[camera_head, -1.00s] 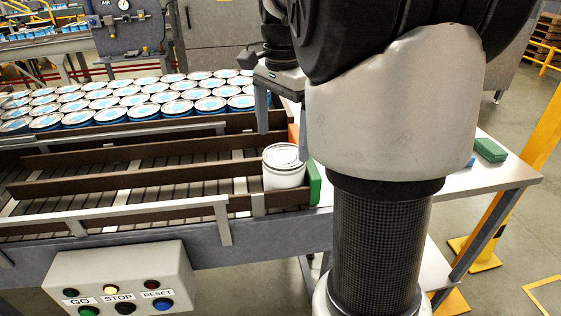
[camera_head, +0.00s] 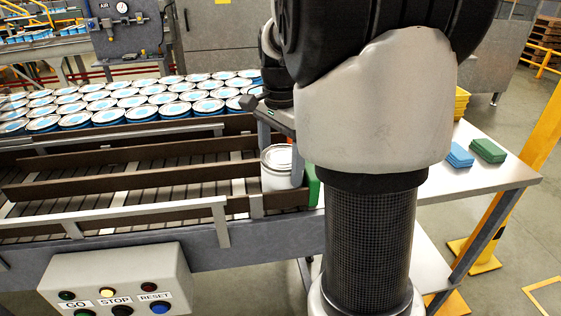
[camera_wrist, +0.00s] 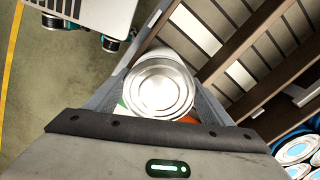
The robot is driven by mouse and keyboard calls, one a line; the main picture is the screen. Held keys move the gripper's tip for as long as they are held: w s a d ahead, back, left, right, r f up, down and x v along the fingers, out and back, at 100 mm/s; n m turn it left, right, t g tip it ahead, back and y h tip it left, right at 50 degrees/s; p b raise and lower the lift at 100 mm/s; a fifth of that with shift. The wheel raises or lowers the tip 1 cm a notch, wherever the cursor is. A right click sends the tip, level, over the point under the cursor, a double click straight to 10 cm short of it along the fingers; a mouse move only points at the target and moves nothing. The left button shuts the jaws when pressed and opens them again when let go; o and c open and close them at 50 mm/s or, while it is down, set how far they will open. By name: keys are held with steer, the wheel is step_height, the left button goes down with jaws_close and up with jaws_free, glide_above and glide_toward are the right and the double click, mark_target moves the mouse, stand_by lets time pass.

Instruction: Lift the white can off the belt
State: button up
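The white can (camera_head: 275,176) stands upright at the right end of the brown-railed belt (camera_head: 120,205), against a green block (camera_head: 313,187). My gripper (camera_head: 281,166) is over it, with one finger in front of the can's right side and the other finger behind it. In the wrist view the can's silver lid (camera_wrist: 160,88) lies between the two grey fingers of my gripper (camera_wrist: 158,72). The fingers are spread apart; whether either touches the can's side is hidden by the lid's rim.
Many blue-and-white cans (camera_head: 130,105) crowd the belt behind the rails. A control box (camera_head: 120,280) stands in front. The side table (camera_head: 475,182) holds a blue block (camera_head: 459,157), a green block (camera_head: 488,151) and a yellow stack (camera_head: 461,103).

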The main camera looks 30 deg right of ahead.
steer(key=c, duration=0.5)
steer(key=shift+r+p, duration=4.7)
steer(key=shift+r, duration=0.85)
steer(key=shift+c, duration=0.2)
